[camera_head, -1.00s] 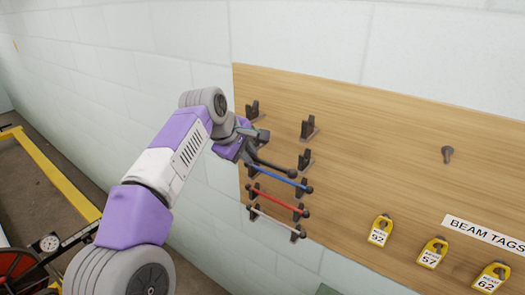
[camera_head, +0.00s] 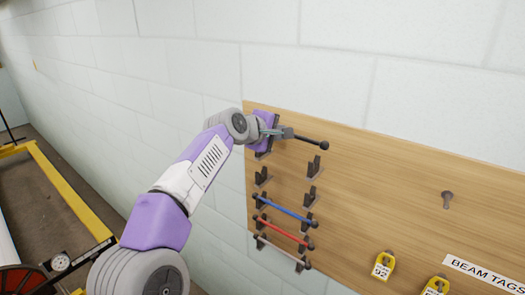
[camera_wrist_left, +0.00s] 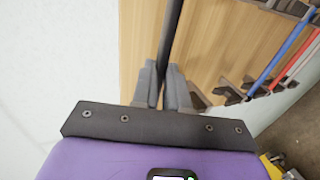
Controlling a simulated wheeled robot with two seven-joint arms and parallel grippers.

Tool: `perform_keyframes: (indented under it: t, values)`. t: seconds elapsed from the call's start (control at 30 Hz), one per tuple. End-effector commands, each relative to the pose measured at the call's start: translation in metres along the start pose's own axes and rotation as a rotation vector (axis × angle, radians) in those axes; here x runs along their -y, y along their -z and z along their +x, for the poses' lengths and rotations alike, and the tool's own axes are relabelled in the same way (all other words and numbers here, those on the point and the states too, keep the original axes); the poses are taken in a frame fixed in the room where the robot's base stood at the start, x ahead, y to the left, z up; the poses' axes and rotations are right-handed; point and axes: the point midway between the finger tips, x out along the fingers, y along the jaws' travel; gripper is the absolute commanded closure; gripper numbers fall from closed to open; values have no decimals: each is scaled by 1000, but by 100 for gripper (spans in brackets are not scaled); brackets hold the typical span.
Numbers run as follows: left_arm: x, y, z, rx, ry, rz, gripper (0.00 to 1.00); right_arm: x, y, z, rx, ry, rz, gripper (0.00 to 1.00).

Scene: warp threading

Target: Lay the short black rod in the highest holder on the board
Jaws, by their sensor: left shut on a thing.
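My left gripper (camera_head: 284,133) is shut on the short black rod (camera_head: 307,139) near its left part. The rod's free end, with a round knob, points right and slightly down. In the picture the rod is above the right bracket (camera_head: 314,168) of the highest holder, apart from it. The left bracket (camera_head: 262,151) of that holder is partly hidden behind my gripper. In the left wrist view the rod (camera_wrist_left: 171,45) runs up from between the fingers. My right gripper is out of view.
Below, the second holder (camera_head: 262,177) is empty. A blue rod (camera_head: 285,208), a red rod (camera_head: 285,232) and a whitish rod (camera_head: 283,252) lie in the lower holders. To the right are a peg (camera_head: 447,199) and yellow tags (camera_head: 383,265) on the wooden board (camera_head: 380,190).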

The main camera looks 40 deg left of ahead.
Motion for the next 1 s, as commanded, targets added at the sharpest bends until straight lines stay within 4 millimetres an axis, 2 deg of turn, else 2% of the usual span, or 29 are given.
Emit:
perform_keyframes:
  t: [0.03, 0.1, 0.27, 0.67, 1.0]
  values:
    - [-11, 0, 2, -1, -23, -4, 100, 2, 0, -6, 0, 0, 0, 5]
    - [-16, 0, 5, -3, -43, -8, 100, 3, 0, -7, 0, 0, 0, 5]
    - [-15, 0, 8, -6, -55, -9, 100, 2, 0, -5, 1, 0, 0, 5]
    - [10, 0, 17, -5, -53, -9, 100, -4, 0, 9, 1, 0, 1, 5]
    - [36, 0, 28, -5, -53, -9, 100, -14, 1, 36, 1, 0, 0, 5]
